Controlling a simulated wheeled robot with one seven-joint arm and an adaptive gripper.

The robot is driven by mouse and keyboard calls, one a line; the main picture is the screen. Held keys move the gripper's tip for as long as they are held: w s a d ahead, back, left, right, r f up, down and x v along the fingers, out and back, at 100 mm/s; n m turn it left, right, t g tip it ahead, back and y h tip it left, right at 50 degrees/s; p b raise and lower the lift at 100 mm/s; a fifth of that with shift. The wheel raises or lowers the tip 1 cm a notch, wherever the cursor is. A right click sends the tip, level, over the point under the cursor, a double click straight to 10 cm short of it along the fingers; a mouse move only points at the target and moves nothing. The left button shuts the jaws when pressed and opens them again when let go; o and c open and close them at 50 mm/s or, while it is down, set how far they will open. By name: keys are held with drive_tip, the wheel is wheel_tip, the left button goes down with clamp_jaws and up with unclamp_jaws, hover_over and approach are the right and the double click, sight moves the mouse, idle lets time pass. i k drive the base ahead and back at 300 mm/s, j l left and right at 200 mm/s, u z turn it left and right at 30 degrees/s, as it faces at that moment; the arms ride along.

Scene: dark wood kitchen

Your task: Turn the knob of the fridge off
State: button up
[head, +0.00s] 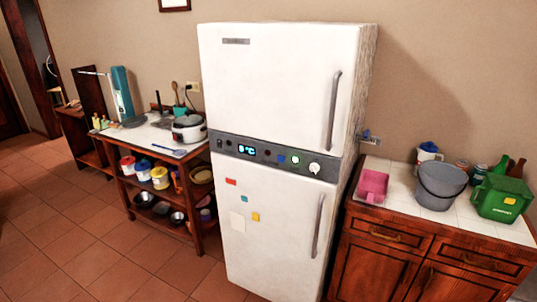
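The white fridge (262,95) stands in the middle of the head view against the back wall, with both doors shut. A dark control panel (240,149) runs across it between the upper and lower doors. A round white knob (314,168) sits near the panel's right end. It is too small to tell which way it points. To its left are a small lit green round control (295,160) and a lit display (247,150) that seems to read "8°C". My gripper is not in view.
A wooden cart (128,205) with a rice cooker (189,128) and jars stands left of the fridge. A tiled cabinet (385,245) with a pink tray (372,187), grey bucket (440,185) and green container (500,197) stands right. Tiled floor (110,255) is clear at the front left.

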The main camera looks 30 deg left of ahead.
sight(314, 167)
drive_tip(key=i+j+z, duration=0.15)
drive_tip(key=j, duration=0.25)
drive_tip(key=i+j+z, duration=0.15)
drive_tip(key=j, duration=0.25)
drive_tip(key=i+j+z, duration=0.15)
drive_tip(key=j, duration=0.25)
